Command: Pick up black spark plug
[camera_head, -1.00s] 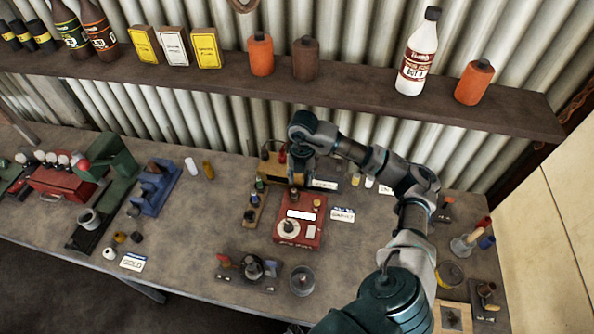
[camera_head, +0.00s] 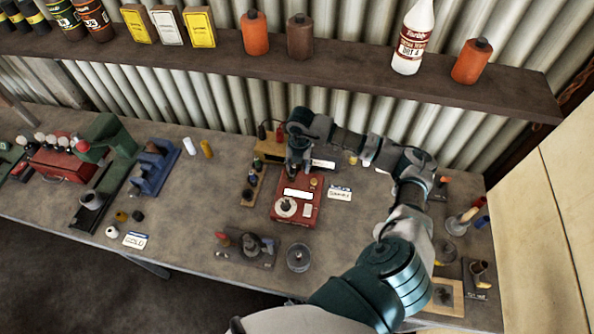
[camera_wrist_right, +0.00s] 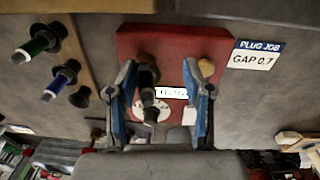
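A dark, black-looking spark plug (camera_wrist_right: 148,85) stands up from a red tester box (camera_wrist_right: 170,42) in the right wrist view. My right gripper (camera_wrist_right: 159,70) is open, its two blue-lined fingers on either side of the plug. The plug is nearer the left-hand finger; I cannot tell whether they touch. In the head view my right gripper (camera_head: 298,168) is over the back of the red box (camera_head: 283,209) and hides the plug. A green plug (camera_wrist_right: 38,42) and a blue plug (camera_wrist_right: 58,82) stand on a wooden strip to the left. My left gripper is not in view.
A "GAP 0.7" card (camera_wrist_right: 253,55) lies right of the box. A small dark piece (camera_wrist_right: 80,97) sits at the strip's near end. In the head view, a round metal cup (camera_head: 299,257) and a dark fixture (camera_head: 250,247) stand in front.

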